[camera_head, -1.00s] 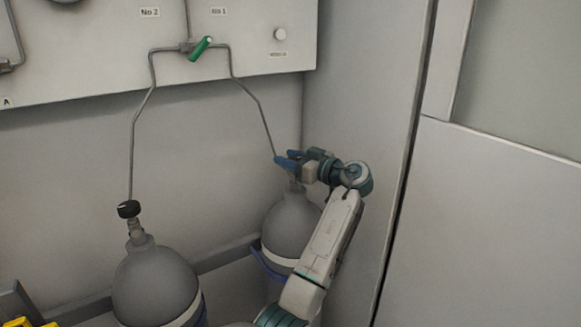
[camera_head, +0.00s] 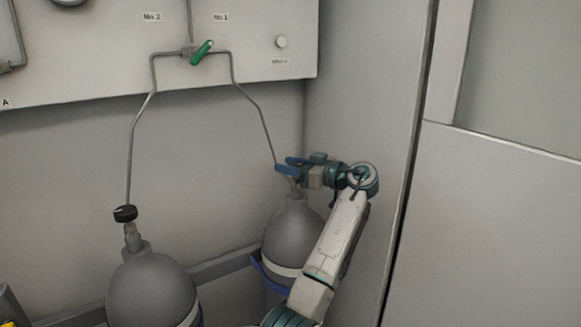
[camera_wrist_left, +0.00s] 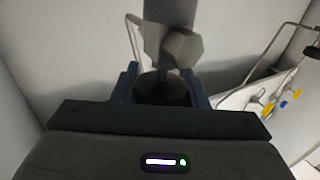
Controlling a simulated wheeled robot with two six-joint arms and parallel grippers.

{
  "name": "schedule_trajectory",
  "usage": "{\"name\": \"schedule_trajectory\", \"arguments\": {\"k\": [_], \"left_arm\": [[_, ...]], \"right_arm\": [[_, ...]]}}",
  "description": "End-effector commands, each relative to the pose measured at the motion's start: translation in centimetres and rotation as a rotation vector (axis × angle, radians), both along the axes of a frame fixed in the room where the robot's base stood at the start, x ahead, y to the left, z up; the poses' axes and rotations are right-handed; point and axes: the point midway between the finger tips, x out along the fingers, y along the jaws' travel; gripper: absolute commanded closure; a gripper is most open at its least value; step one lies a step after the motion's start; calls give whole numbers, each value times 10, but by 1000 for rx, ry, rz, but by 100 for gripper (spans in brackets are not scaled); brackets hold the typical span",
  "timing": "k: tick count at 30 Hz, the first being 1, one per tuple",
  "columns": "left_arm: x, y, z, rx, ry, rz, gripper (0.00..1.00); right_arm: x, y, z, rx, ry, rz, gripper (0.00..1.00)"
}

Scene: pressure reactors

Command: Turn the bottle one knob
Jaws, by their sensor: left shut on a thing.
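Bottle one (camera_head: 290,232) is the grey gas bottle on the right, standing upright below the pipe that leads up to the "No 1" label (camera_head: 220,17). My left gripper (camera_head: 287,167) is at its top, with blue fingers around the bottle one knob. In the head view the fingers hide the knob. The left wrist view shows the dark round knob (camera_wrist_left: 163,88) between the two fingers (camera_wrist_left: 163,95), which are shut on it. A grey valve body and the bottle show beyond it. My right gripper is in neither view.
A second grey bottle (camera_head: 152,287) with a black knob (camera_head: 125,213) stands at the left. Thin pipes run up to a wall panel (camera_head: 100,60) with a green-handled valve (camera_head: 202,51). A wall (camera_head: 365,130) stands close to the right of my left arm.

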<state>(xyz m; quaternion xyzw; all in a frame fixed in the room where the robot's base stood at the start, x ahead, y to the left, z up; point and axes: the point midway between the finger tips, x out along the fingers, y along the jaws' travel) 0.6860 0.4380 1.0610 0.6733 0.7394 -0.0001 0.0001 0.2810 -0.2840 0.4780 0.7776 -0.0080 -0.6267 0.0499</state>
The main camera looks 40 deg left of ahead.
Motion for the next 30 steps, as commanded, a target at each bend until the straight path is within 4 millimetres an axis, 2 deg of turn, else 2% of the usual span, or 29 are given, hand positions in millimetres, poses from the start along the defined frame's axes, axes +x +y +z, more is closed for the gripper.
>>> {"name": "schedule_trajectory", "arguments": {"k": [4, 5, 7, 8, 15, 19, 20, 24, 30], "left_arm": [[0, 0, 0, -1, 1, 1, 83], [0, 0, 0, -1, 1, 1, 55], [0, 0, 0, 0, 1, 0, 41], [0, 0, 0, 0, 1, 0, 39], [0, 0, 0, 0, 0, 0, 39], [1, -7, -1, -1, 0, -1, 39], [1, -11, -1, -1, 0, -2, 39], [4, -37, -3, -3, 1, -4, 39], [8, -77, -3, -2, 1, -4, 39]], "right_arm": [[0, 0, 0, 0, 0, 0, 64], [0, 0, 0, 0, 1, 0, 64], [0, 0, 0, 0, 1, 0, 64], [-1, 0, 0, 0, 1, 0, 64], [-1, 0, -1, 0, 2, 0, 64], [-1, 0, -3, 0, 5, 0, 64], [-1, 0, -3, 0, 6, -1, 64], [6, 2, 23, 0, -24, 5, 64], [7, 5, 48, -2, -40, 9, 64]]}}
